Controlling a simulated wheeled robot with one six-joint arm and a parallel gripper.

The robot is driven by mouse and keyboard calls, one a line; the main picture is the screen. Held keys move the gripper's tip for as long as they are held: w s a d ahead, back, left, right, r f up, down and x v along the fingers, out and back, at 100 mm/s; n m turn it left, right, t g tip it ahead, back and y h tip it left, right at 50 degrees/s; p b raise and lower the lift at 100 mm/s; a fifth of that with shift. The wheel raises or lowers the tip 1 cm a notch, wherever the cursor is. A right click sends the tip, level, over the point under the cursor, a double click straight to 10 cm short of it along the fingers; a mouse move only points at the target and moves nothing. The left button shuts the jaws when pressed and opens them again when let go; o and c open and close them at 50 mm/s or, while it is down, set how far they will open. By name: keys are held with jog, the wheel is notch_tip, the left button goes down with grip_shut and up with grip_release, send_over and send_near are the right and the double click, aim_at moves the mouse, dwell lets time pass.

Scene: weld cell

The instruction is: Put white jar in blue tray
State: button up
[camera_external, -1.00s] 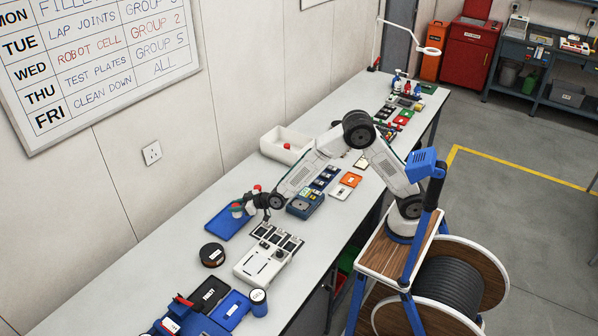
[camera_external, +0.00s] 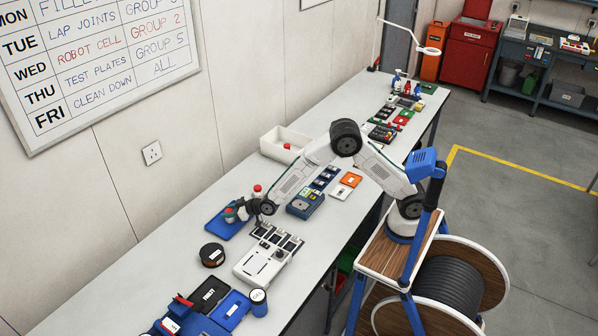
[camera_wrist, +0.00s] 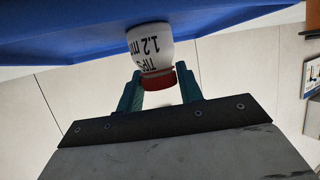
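The white jar (camera_wrist: 150,45) has a red lid and black lettering. In the wrist view it appears lid-down in the picture, between the two teal fingers of my gripper (camera_wrist: 160,78). The fingers are closed against both sides of the lid. The blue tray (camera_wrist: 75,35) spans the top of the wrist view, behind the jar's far end. In the external view my gripper (camera_external: 234,213) is over the blue tray (camera_external: 219,228); the held jar is mostly hidden there. I cannot tell whether its base touches the tray.
Another red-topped white item (camera_external: 257,191) shows just behind my wrist. A black round tin (camera_external: 212,254) and a white device (camera_external: 262,262) are nearer the camera. A white bin (camera_external: 277,146) stands against the wall. Bare tabletop lies left of the tray.

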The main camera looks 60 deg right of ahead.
jog(key=shift+o, duration=1.2)
jog(key=shift+r, duration=0.1)
jog(key=shift+r, duration=0.15)
jog(key=v, duration=1.2)
